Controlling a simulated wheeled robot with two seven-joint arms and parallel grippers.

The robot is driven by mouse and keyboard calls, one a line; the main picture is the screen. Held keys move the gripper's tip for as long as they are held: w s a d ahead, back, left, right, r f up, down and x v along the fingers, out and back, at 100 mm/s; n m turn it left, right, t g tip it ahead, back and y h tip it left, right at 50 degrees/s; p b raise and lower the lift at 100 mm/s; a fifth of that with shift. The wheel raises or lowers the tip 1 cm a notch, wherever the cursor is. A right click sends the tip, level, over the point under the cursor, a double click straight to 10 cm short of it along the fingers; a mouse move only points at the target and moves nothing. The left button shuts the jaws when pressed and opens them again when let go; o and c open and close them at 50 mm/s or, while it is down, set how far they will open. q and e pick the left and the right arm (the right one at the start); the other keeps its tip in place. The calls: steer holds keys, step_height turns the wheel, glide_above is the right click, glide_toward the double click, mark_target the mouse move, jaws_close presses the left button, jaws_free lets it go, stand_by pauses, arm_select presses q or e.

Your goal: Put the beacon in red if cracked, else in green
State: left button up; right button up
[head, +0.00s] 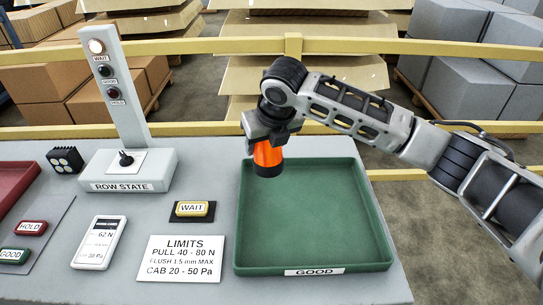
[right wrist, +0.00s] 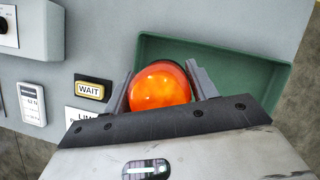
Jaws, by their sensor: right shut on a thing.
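My right gripper (head: 268,138) is shut on the orange beacon (head: 267,157), which has a dark base pointing down. It holds the beacon over the back left part of the green tray (head: 386,262), labelled GOOD. In the right wrist view the beacon's orange dome (right wrist: 159,86) sits between the two fingers, with the green tray (right wrist: 285,72) behind it. The side of the dome that shows looks smooth, with no clear crack; the rest is hidden. The red tray (head: 14,182) is partly in view at the far left. My left gripper is not in view.
A ROW STATE post (head: 124,80) with its top WAIT lamp lit stands left of the green tray. A yellow WAIT button (head: 192,209), a LIMITS card (head: 181,259), a white meter (head: 99,243) and HOLD (head: 31,228) and GOOD buttons lie on the table. The green tray looks empty.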

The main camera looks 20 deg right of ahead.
steer(key=shift+w+d+f, duration=0.3)
steer(key=shift+w+f, duration=0.15)
steer(key=shift+f, duration=0.15)
steer(key=shift+w+d+f, duration=0.25)
steer(key=shift+w+f, duration=0.15)
steer(key=shift+f, duration=0.15)
steer(key=shift+w+d+f, duration=0.25)
steer(key=shift+w+f, duration=0.2)
steer(key=shift+f, duration=0.3)
step_height(320, 180, down, 2)
steer(key=shift+f+p, duration=0.2)
steer(key=shift+p, duration=0.15)
steer(key=shift+f, duration=0.15)
steer(key=shift+f, duration=0.1)
steer(key=o, duration=1.1)
steer(key=v, duration=1.2)
